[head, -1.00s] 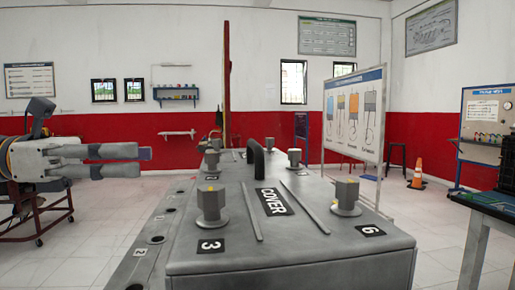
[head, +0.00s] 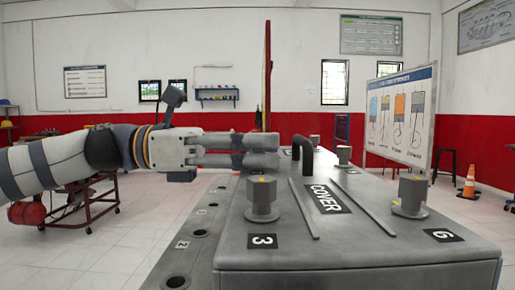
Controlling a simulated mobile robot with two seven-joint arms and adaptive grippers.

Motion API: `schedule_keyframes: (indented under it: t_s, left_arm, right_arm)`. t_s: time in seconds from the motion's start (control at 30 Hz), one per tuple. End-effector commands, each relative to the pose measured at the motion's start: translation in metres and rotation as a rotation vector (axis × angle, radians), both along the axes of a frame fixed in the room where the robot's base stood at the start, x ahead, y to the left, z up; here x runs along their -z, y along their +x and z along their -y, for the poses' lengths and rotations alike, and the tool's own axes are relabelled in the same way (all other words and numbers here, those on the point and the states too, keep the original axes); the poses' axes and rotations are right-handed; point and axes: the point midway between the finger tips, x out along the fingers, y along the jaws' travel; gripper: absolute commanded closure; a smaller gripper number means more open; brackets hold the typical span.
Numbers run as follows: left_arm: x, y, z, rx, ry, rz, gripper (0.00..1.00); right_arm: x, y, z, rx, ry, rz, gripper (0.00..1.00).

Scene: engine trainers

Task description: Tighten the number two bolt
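My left gripper (head: 264,151) reaches in from the left, with its fingers pointing right across the far-left part of the grey engine cover (head: 350,253). The picture does not settle how far apart its fingertips are. The number two bolt and its label, behind the number three bolt in the earlier picture, are hidden behind these fingers now. I cannot tell whether the fingers touch the bolt. The number three bolt (head: 262,200) stands upright in front of the fingers, behind its "3" label (head: 263,241). My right gripper is not in view.
A dark arched handle (head: 303,150) stands mid-cover, behind the "COVER" label. A lower ledge with holes (head: 200,233) runs along the left side.

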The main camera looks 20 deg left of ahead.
Motion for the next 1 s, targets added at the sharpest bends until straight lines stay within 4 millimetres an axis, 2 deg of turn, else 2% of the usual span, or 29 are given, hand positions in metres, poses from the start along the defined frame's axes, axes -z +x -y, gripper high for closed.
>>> schedule_keyframes:
  t_s: [0.03,0.07,0.2,0.57,0.8,1.0]
  left_arm:
    - [0.0,0.0,0.0,0.0,0.0,0.0,0.64]
    - [0.0,0.0,0.0,0.0,0.0,0.0,0.69]
    - [0.0,0.0,-0.001,-0.001,0.0,0.0,1.0]
    - [-0.002,0.0,-0.001,0.03,0.0,0.002,1.0]
    - [-0.002,0.0,-0.001,0.17,0.003,0.005,1.0]
    - [0.004,0.004,0.0,0.33,0.0,-0.003,1.0]
  right_arm:
    - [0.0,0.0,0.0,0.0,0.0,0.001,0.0]
    - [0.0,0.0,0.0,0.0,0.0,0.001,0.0]
    - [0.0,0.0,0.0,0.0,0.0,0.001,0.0]
    - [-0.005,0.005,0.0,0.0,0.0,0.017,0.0]
    - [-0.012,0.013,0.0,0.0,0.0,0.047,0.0]
    - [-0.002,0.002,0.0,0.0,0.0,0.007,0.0]
